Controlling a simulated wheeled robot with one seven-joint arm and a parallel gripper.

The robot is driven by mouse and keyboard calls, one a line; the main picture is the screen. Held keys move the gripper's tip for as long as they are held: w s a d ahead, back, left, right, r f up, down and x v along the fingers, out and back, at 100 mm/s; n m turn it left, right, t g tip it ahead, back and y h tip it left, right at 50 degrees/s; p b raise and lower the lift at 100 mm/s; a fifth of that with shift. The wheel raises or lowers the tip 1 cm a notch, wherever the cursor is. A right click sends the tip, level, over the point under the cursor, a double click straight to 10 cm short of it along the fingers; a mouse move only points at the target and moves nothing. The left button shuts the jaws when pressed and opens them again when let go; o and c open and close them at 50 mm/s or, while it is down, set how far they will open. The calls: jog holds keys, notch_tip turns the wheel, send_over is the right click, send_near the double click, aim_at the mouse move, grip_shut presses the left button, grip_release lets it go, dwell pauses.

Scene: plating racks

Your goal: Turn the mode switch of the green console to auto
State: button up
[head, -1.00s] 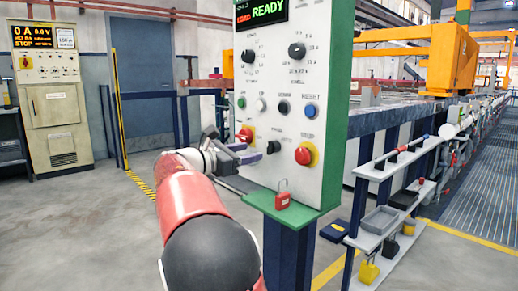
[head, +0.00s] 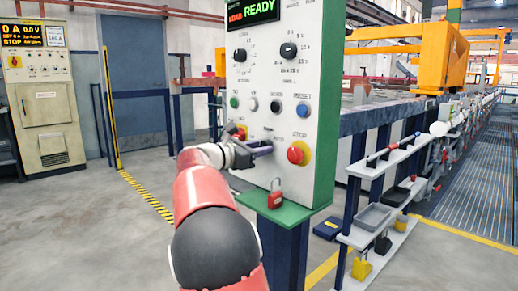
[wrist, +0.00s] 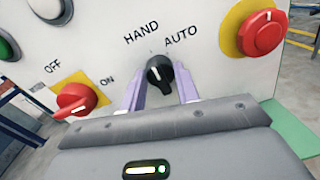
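The green console (head: 325,130) has a white front panel with green edges and a READY display. Its mode switch (wrist: 160,74) is a small black knob below the words HAND and AUTO in the wrist view. The knob's pale mark appears to lean toward HAND. My gripper (wrist: 158,92) is open, with one purple finger on each side of the knob. A small gap seems to show beside each finger; contact is hard to tell. In the head view my gripper (head: 258,150) is at the panel and mostly hides the switch.
A red stop button (wrist: 262,32) on yellow is right of the switch. A red OFF/ON rotary switch (wrist: 76,100) is left of it. A shelf rack (head: 375,215) stands right; open floor lies left.

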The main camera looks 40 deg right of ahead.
jog(key=c, duration=0.4)
jog(key=shift+m, duration=0.3)
jog(key=m+b, duration=0.3)
jog(key=m, duration=0.2)
jog(key=m+b, duration=0.3)
jog(key=m, duration=0.3)
jog(key=shift+t+y, duration=0.3)
dwell(0.3)
jog(key=o, duration=1)
jog(key=shift+c, duration=0.2)
